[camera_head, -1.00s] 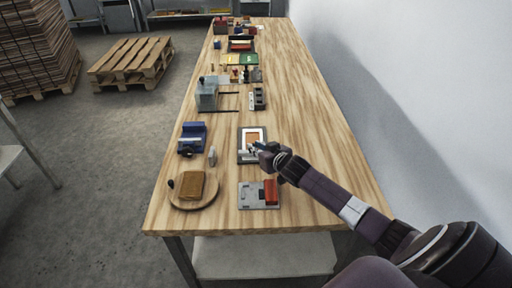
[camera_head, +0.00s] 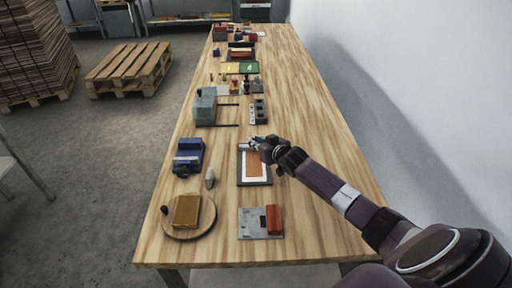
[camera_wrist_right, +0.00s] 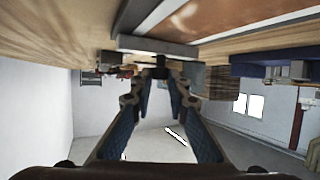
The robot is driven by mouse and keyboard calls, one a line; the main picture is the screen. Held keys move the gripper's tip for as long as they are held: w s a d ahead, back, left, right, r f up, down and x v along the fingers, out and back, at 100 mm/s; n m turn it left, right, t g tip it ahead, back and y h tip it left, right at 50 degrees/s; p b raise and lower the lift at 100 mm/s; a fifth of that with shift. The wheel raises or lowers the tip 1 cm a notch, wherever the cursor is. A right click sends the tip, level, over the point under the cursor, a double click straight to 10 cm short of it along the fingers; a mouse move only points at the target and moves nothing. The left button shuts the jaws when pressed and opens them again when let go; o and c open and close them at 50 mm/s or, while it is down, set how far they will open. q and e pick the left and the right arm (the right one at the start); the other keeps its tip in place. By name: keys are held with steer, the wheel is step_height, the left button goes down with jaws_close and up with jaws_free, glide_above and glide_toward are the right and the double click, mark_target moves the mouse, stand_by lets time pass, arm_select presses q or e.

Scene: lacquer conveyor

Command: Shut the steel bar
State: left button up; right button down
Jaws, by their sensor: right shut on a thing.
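A dark grey frame (camera_head: 240,178) with a white border and a brown panel (camera_head: 253,168) lies flat on the wooden table. In the right wrist view, the brown panel (camera_wrist_right: 225,18) is at the top, and a grey steel bar (camera_wrist_right: 150,46) crosses at its edge. My right gripper (camera_head: 257,142) is at the far end of the frame. In the wrist view its fingers (camera_wrist_right: 160,74) come together just at the bar, shut on it. The exact contact is partly hidden. My left gripper is not in view.
A grey plate with a red block (camera_head: 260,222) lies nearer. A round wooden board (camera_head: 177,232) with a brown block, a blue vise (camera_head: 188,157) and a grey machine (camera_head: 205,107) stand left. The table's right side (camera_head: 335,130) is clear, beside the wall.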

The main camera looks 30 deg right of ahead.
steer(key=shift+w+d, duration=0.2)
steer(key=shift+w, duration=0.1)
steer(key=shift+w+d, duration=0.1)
steer(key=shift+w, duration=0.1)
steer(key=shift+r, duration=0.2)
steer(key=c, duration=2)
jaws_free()
steer(key=shift+w, duration=0.1)
steer(key=shift+o, duration=0.8)
steer(key=shift+d+f, duration=0.1)
steer(key=shift+f, duration=0.05)
steer(key=shift+s, duration=0.45)
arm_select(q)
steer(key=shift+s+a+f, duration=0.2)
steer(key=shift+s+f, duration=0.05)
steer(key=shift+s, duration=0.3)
arm_select(e)
steer(key=v, duration=1.1)
steer(key=shift+r, duration=0.25)
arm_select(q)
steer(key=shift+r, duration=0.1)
arm_select(e)
steer(key=shift+w+r, duration=0.1)
